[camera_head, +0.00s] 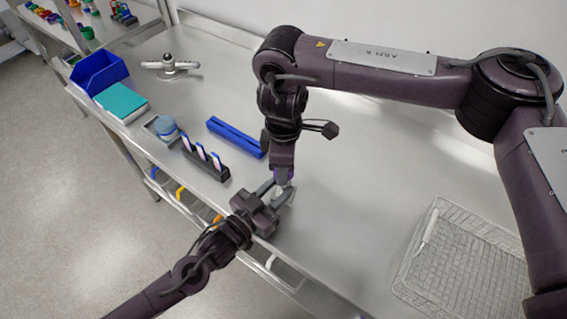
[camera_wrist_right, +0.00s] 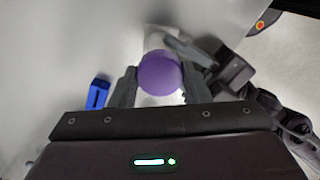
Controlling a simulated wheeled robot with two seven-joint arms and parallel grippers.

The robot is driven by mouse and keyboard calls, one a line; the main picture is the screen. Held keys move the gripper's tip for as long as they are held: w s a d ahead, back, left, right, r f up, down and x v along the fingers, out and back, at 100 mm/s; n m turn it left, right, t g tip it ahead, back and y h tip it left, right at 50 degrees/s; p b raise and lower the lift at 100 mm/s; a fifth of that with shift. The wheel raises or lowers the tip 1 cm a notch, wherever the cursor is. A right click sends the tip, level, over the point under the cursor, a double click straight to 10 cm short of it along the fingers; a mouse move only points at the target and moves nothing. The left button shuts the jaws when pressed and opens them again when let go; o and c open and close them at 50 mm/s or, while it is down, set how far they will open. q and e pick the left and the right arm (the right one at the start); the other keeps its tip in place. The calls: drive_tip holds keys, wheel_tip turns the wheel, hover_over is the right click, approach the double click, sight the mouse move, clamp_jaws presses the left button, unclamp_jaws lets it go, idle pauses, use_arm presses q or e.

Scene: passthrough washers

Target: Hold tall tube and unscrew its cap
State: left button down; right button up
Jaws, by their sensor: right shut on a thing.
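The purple cap (camera_wrist_right: 160,73) sits between the fingers of my right gripper (camera_wrist_right: 159,84) in the right wrist view, and that gripper is shut on it. In the head view, my right gripper (camera_head: 283,178) points down over the table's near edge. A pale, see-through part of the tall tube (camera_head: 281,189) shows just below it; the rest is hidden. My left gripper (camera_head: 278,195) comes in from the lower left, with its fingers at the tube below my right gripper. I cannot tell whether its fingers touch the tube.
A wire basket (camera_head: 455,265) lies at right. The middle table is clear.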

drive_tip(key=n, duration=0.6)
drive_tip(key=shift+n, duration=0.4)
drive_tip(key=n, duration=0.6)
drive_tip(key=shift+n, duration=0.3)
drive_tip(key=n, duration=0.6)
drive_tip(key=shift+w+n, duration=0.1)
drive_tip(key=shift+n, duration=0.2)
drive_tip(key=n, duration=0.6)
drive_tip(key=shift+r, duration=0.1)
drive_tip(key=n, duration=1.3)
drive_tip(key=shift+n, duration=0.4)
drive_tip(key=n, duration=0.6)
drive_tip(key=shift+r+n, duration=0.1)
drive_tip(key=shift+n, duration=0.3)
drive_tip(key=n, duration=0.3)
drive_tip(key=shift+a+n, duration=0.15)
drive_tip(key=shift+n, duration=1.05)
